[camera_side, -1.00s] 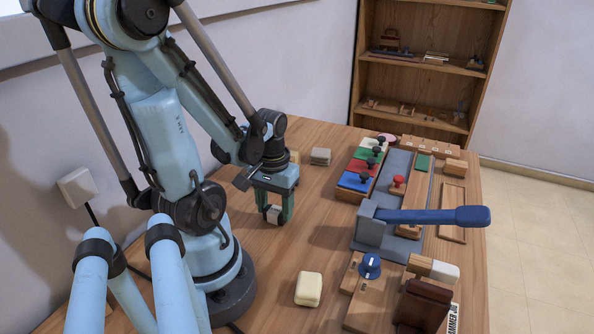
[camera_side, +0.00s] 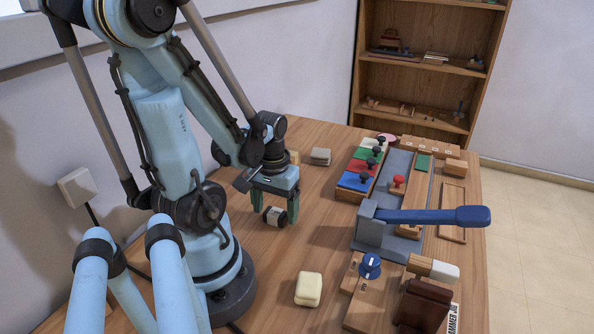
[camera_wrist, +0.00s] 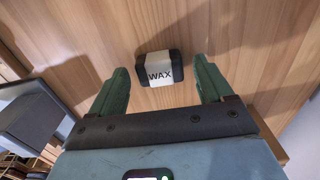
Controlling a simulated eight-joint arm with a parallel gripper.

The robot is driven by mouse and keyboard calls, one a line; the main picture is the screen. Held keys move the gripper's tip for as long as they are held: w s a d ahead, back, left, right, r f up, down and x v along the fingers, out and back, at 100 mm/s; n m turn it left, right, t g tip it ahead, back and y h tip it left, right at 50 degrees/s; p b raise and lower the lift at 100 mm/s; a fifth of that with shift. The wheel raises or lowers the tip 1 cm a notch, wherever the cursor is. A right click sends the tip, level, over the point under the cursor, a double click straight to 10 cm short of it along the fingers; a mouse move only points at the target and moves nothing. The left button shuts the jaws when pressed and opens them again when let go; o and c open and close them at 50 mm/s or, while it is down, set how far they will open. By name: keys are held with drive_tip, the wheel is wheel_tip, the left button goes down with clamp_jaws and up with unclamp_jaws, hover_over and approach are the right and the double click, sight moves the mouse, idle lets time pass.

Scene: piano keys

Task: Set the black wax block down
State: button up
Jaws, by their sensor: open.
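The black wax block (camera_wrist: 145,69), with a white band reading "WAX", lies on the wooden table between my gripper's fingers. It also shows in the side view (camera_side: 273,215), low between the fingers. My gripper (camera_wrist: 163,75) has its two green fingers spread apart, with a clear gap on each side of the block in the wrist view. In the side view my gripper (camera_side: 276,215) points down over the table, left of the coloured blocks.
A cream block (camera_side: 308,288) sits nearer the front, and a grey stacked block (camera_side: 320,156) sits behind. A blue-handled lever (camera_side: 430,216) and a row of coloured knobbed blocks (camera_side: 357,181) stand to the right. The table between the gripper and the lever is clear.

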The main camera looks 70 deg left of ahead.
sight(275, 212)
drive_tip(key=shift+r, duration=6)
drive_tip(key=w+d+m+t, duration=0.7)
drive_tip(key=w+d+m, duration=0.2)
drive_tip(key=w+d, duration=0.4)
drive_tip(key=shift+r, duration=0.25)
